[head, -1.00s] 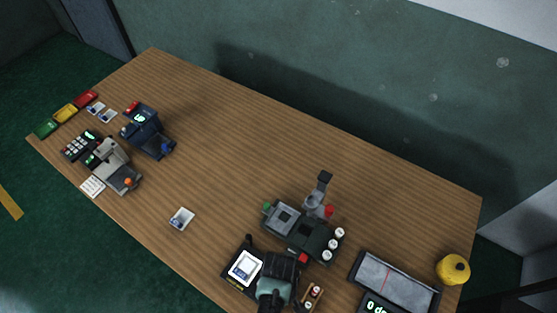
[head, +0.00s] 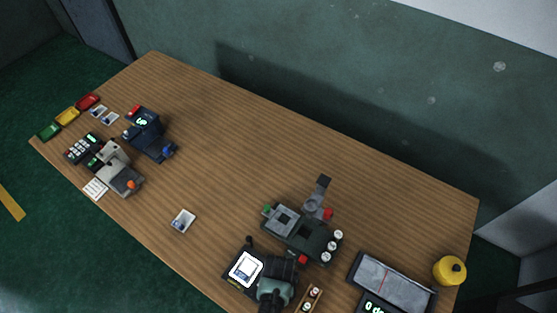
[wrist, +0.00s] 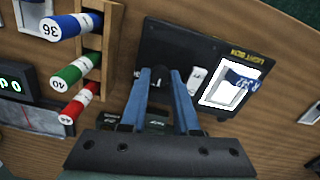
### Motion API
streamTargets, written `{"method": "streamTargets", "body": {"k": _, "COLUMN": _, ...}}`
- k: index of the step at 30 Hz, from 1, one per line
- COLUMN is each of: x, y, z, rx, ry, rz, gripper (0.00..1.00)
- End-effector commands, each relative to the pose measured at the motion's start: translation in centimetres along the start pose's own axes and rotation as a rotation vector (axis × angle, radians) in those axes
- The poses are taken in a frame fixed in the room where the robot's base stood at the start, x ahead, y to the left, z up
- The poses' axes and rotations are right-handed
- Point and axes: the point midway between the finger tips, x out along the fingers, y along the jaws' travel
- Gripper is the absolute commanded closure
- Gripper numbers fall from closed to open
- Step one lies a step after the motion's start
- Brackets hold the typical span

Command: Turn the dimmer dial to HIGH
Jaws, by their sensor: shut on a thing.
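The black light box (wrist: 205,48) lies on the desk, with its name in yellow letters and a bright white panel (wrist: 221,98). A framed film piece (wrist: 238,82) lies on the panel. The dimmer dial (wrist: 163,77) is a small dark knob on the box, mostly hidden between my fingertips. My gripper (wrist: 161,74) points down at the box and is shut on the dial. In the head view, the light box (head: 234,281) shows left of my gripper, which hides the dial. I cannot read the dial's setting.
A rack (wrist: 108,45) with blue, green and red labelled rolls stands close left of my fingers in the wrist view. A grey-green machine (head: 300,236) stands behind the box. A display device (head: 392,280) is to the right.

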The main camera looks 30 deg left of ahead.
Motion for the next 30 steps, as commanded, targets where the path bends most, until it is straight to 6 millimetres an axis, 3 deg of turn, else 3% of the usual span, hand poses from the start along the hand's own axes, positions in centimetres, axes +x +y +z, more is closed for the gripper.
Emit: {"method": "streamTargets", "body": {"k": 30, "x": 0.04, "y": 0.01, "z": 0.08, "rx": 0.920, "ry": -0.002, "rz": 0.001, "gripper": 1.00}}
